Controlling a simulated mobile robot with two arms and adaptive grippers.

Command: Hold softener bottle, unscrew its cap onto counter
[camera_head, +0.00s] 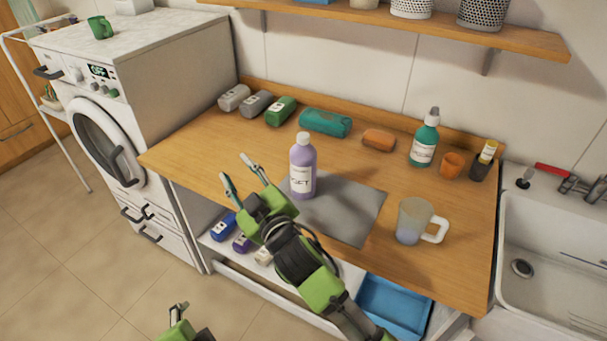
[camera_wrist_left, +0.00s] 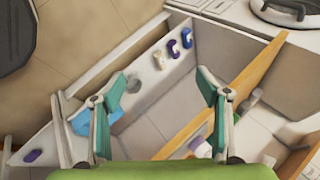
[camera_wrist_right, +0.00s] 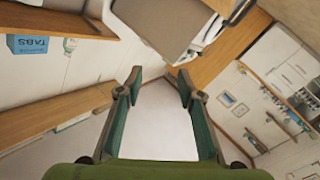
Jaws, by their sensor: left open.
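The softener bottle (camera_head: 302,172) is purple, with a white cap (camera_head: 303,138) on top. It stands upright on the wooden counter at the left end of the grey mat (camera_head: 345,212). My right gripper (camera_head: 237,168) is to the left of the bottle and apart from it; its fingers are spread and empty, as the right wrist view (camera_wrist_right: 157,75) also shows. My left gripper (camera_head: 180,306) is low at the bottom edge of the head view, in front of the counter. In the left wrist view (camera_wrist_left: 165,78) its fingers are wide apart with nothing between them.
On the counter (camera_head: 200,150), a mug (camera_head: 413,220), a teal pump bottle (camera_head: 424,142) and an orange cup (camera_head: 452,164) stand to the right. Rolled towels (camera_head: 325,122) line the back. A sink (camera_head: 555,235) is at right, a washing machine (camera_head: 130,70) at left.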

